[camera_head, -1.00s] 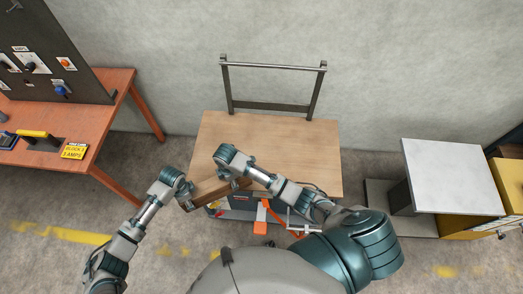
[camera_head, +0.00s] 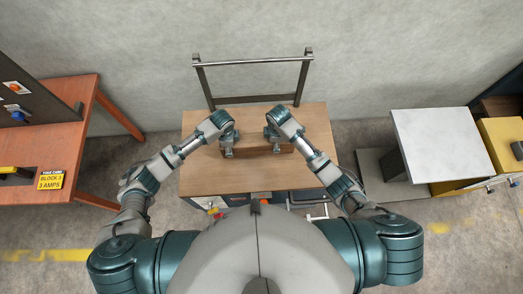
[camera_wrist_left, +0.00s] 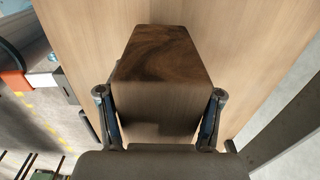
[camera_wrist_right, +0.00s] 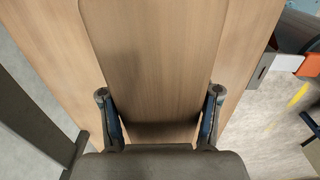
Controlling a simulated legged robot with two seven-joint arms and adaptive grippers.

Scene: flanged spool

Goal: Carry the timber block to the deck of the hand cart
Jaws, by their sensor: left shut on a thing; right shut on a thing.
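The brown timber block (camera_head: 256,146) is held between my two grippers over the wooden deck (camera_head: 211,183) of the hand cart. In the left wrist view the block (camera_wrist_left: 158,75) runs away between the fingers with a dark end face. In the right wrist view the block (camera_wrist_right: 160,70) also lies between the fingers. My left gripper (camera_head: 229,147) is shut on its left end, and my right gripper (camera_head: 274,144) is shut on its right end. I cannot tell whether the block touches the deck.
The cart's handle frame (camera_head: 254,62) stands at the back by the wall. An orange workbench (camera_head: 55,133) with a dark panel is on the left. A grey-topped stand (camera_head: 440,145) and a yellow cabinet (camera_head: 503,145) are on the right. Bare deck shows around the block.

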